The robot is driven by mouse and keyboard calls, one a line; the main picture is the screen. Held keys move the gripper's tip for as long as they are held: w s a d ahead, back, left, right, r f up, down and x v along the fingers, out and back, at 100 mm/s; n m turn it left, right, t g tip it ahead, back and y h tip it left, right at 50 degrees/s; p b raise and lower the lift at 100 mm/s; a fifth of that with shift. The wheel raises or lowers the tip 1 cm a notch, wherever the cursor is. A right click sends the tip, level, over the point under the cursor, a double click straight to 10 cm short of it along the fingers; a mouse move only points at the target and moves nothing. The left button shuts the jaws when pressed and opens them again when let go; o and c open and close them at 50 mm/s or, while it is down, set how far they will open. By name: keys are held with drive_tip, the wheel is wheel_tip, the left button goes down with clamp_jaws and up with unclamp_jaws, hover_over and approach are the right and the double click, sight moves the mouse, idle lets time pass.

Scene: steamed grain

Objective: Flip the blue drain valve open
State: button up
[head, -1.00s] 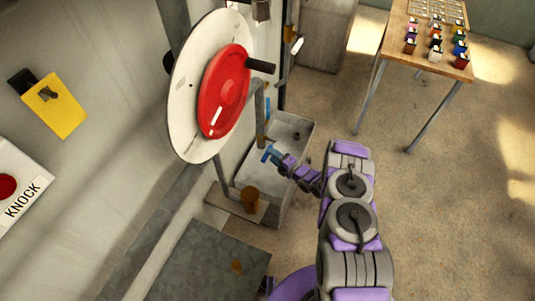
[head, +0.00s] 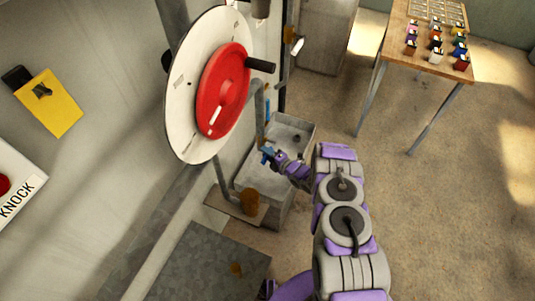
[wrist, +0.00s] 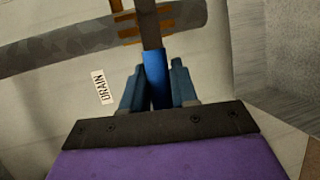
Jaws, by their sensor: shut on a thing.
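The blue drain valve handle (wrist: 154,68) shows in the wrist view as a blue sleeve on a dark metal lever. My gripper (wrist: 157,88) has its two blue-grey fingers on either side of the sleeve, shut on it. The lever runs up past the fingertips, in front of a grey pipe (wrist: 60,50) with orange-brown bands. A white DRAIN label (wrist: 102,87) is on the wall to the left. In the head view my gripper (head: 268,155) is over the grey basin (head: 287,133); the handle cannot be told apart from the fingers there.
A large red wheel (head: 224,90) on a white disc stands at the left of the basin. A rusty-brown part (head: 250,201) sits on a ledge at the basin's near side. A wooden table (head: 398,32) with small coloured boxes stands at the back right. The floor between is clear.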

clamp_jaws()
drive_tip(key=shift+f, duration=0.1)
